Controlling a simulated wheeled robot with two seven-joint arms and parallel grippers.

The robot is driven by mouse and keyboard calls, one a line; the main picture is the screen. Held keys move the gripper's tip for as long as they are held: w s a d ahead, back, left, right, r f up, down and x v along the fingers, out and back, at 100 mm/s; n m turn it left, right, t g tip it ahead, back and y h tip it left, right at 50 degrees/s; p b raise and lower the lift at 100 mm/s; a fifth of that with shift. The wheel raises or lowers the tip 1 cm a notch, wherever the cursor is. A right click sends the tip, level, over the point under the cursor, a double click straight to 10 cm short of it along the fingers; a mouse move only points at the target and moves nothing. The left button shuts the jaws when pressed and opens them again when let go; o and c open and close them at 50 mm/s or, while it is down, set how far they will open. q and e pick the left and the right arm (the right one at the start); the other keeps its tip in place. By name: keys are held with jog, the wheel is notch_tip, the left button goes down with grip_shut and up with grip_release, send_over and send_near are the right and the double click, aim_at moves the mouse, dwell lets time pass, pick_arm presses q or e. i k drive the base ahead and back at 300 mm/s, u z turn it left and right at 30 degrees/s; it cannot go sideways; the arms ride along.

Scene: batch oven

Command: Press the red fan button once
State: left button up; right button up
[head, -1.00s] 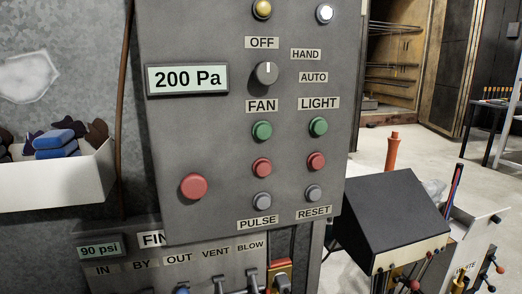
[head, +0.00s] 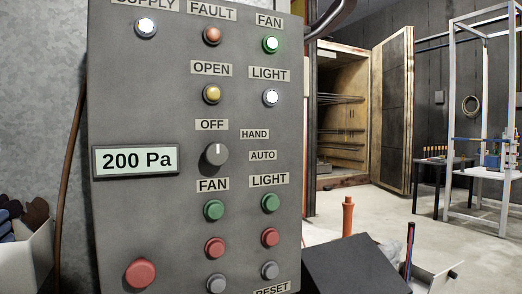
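A grey control panel (head: 130,215) fills the left and middle of the head view. Under its FAN label (head: 212,185) sits a green button (head: 213,210), with the red fan button (head: 214,247) below it and a grey button (head: 216,283) lower still. The LIGHT column has its own green button (head: 270,202) and red button (head: 270,237). A larger red button (head: 140,273) is at the lower left. Neither of my grippers is in view.
The display (head: 136,160) reads 200 Pa. The selector knob (head: 215,153) points up towards OFF. A dark sloped box (head: 355,266) stands right of the panel. A white bin (head: 28,250) is at the left edge. An open oven (head: 345,110) stands behind, with bare floor before it.

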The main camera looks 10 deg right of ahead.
aim_at(214, 247)
jog(key=k, duration=0.5)
jog(key=z, duration=2.05)
jog(key=i, duration=1.6)
jog(key=u, duration=2.65)
